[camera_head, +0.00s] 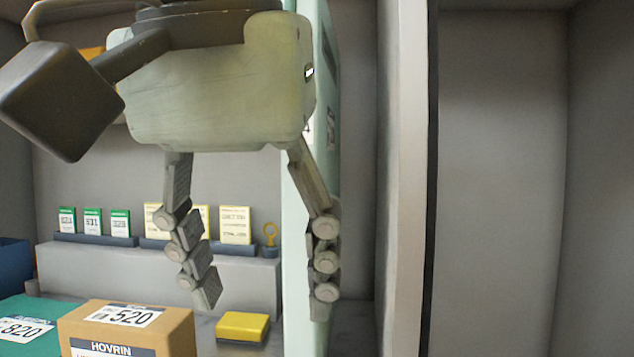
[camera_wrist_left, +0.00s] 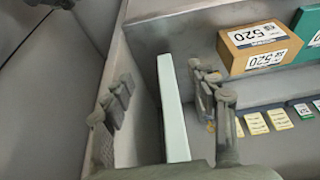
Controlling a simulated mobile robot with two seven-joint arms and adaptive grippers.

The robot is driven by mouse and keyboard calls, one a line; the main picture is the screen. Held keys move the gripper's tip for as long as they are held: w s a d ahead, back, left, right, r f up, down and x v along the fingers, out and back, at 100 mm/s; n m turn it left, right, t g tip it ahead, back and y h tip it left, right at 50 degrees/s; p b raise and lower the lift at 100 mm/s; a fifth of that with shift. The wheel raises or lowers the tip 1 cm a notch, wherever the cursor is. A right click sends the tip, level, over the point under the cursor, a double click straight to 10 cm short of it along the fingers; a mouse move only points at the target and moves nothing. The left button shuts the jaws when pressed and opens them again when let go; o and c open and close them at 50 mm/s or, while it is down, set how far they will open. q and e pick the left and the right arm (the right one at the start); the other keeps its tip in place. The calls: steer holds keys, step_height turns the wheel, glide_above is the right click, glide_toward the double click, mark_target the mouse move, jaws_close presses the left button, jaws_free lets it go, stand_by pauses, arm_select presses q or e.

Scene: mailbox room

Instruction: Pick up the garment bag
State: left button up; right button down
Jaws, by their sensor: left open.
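A tall, thin pale green slab (camera_head: 293,235) stands upright at the middle of the head view; I take it for the garment bag, but cannot be sure. Its narrow edge (camera_wrist_left: 173,110) shows in the left wrist view. My left gripper (camera_head: 265,295) points down with its fingers spread and nothing clamped. In the left wrist view the gripper (camera_wrist_left: 160,82) has one finger on each side of the slab, with a gap on the left. In the head view the right finger overlaps the slab and hides part of it. My right gripper is not in view.
A cardboard box (camera_head: 170,325) marked 520, a teal box (camera_head: 35,310) and a yellow block (camera_head: 243,327) lie at lower left. Behind them, a grey ledge (camera_head: 150,275) holds several cards. A pale wall edge (camera_head: 402,200) stands close on the right.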

mark_target(299, 249)
arm_select(q)
steer(key=w, duration=0.2)
steer(key=w+d, duration=0.1)
steer(key=w, duration=0.5)
steer(key=shift+d+r+p, duration=0.1)
steer(key=shift+d+p, duration=0.2)
steer(key=shift+p, duration=0.05)
steer(key=w, duration=0.2)
steer(key=w+f, duration=0.1)
steer(key=w, duration=0.1)
steer(key=shift+w+d, duration=0.1)
steer(key=shift+d, duration=0.3)
steer(key=shift+f, duration=0.1)
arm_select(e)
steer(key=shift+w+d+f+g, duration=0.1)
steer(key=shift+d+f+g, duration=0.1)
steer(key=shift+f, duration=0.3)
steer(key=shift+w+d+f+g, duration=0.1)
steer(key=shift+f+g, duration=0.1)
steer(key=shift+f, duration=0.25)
arm_select(q)
steer(key=shift+c, duration=0.8)
jaws_close()
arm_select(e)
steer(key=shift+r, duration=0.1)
